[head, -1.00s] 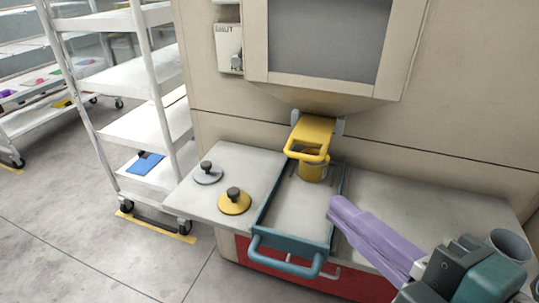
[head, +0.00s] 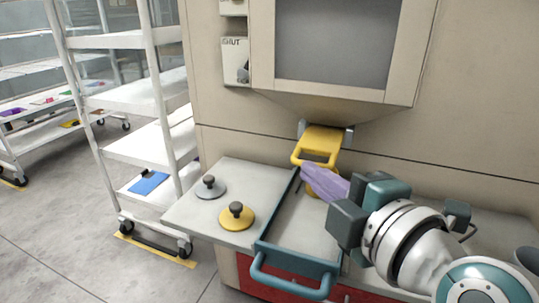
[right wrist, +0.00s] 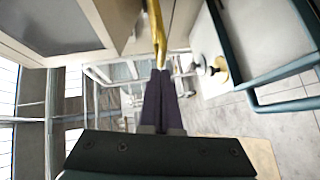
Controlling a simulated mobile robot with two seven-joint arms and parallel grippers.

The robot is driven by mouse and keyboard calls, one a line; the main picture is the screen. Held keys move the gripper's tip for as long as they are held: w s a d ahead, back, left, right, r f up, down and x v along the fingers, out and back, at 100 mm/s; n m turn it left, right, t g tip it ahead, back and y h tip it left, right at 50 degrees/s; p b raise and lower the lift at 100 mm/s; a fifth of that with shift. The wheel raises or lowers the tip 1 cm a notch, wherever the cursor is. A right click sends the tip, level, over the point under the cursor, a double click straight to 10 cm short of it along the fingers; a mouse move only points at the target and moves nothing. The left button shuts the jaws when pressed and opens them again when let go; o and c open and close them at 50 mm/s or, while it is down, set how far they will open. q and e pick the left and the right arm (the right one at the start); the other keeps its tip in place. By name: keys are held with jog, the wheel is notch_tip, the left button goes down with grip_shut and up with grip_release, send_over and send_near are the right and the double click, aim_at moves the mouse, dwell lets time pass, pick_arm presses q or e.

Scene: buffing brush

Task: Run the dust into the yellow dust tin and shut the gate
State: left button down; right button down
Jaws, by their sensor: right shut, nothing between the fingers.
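The yellow gate (head: 322,138) sticks out from under the hopper, with its loop handle at the front. It also shows in the right wrist view (right wrist: 157,28), just ahead of my fingertips. The inside of the tin is hidden. My left gripper is not in view.
A yellow lid (head: 236,217) and a grey lid (head: 210,188) with dark knobs lie on the bench (head: 190,214) left of the tray. A white shelf cart (head: 145,145) stands farther left. The beige machine wall (head: 235,120) rises behind the bench.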

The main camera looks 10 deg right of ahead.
aim_at(327, 152)
jog(key=shift+w+d, duration=0.2)
jog(key=shift+w, duration=0.1)
jog(key=shift+w+f, duration=0.1)
jog(key=w+d, duration=0.1)
jog(key=w, duration=0.1)
jog(key=w+d+b, duration=0.2)
jog(key=w+d, duration=0.1)
jog(key=shift+w, duration=0.35)
jog(key=shift+d+f, duration=0.1)
jog(key=shift+s, duration=0.1)
